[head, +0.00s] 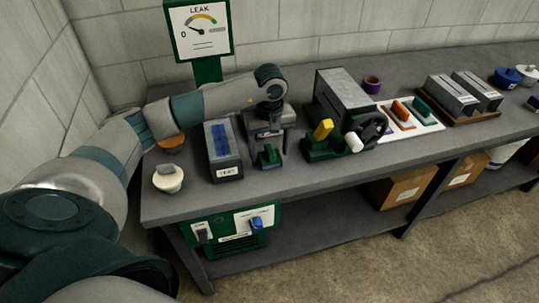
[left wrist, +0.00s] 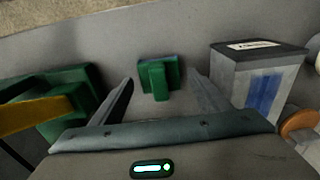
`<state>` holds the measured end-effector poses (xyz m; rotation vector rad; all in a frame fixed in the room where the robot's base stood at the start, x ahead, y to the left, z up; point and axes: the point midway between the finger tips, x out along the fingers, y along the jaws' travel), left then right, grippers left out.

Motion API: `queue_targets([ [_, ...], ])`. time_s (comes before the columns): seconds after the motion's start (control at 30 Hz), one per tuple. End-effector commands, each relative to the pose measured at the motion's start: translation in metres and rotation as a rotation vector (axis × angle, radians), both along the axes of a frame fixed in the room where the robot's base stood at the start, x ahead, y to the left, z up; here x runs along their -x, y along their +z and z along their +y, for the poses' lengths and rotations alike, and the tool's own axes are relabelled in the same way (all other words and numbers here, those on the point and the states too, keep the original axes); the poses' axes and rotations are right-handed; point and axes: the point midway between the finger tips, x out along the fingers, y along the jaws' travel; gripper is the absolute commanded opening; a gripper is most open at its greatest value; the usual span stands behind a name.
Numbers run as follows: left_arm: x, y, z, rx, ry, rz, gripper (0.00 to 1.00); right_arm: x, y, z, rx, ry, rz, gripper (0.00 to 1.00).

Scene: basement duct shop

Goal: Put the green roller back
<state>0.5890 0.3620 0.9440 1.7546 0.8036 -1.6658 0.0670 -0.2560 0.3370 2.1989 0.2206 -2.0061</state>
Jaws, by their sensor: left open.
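A small green piece with an upright handle (head: 269,157), which looks like the green roller, stands on the grey bench near its front edge. In the left wrist view the green piece (left wrist: 158,78) shows between and beyond my fingertips. My left gripper (head: 268,138) is open, pointing down just behind it; no contact shows. A white mat (head: 435,126) at the right of the bench carries an orange-handled tool (head: 403,112) and a green-handled tool (head: 424,107). My right gripper is out of view.
A grey box with a blue panel (head: 222,150) stands close left of my gripper. A green-based machine with a yellow lever (head: 322,130) stands close right. A white-topped pot (head: 168,178) is at the left corner. Cartons (head: 400,188) lie under the bench.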

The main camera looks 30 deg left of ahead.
Motion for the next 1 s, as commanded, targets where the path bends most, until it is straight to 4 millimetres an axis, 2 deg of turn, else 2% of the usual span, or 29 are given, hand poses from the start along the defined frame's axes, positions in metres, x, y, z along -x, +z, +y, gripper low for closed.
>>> queue_targets([
  [0.2,0.000,0.035,-0.001,0.001,-0.002,-0.006,0.70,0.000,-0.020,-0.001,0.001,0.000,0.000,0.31],
  [0.5,0.002,0.083,-0.003,0.001,-0.001,-0.004,0.70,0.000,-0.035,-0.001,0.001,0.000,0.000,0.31],
  [0.7,0.003,0.097,-0.003,0.001,-0.001,-0.001,0.70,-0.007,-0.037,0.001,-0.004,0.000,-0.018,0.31],
  [1.0,0.004,0.099,-0.003,0.000,-0.001,0.000,0.70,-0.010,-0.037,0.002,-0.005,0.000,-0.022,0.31],
])
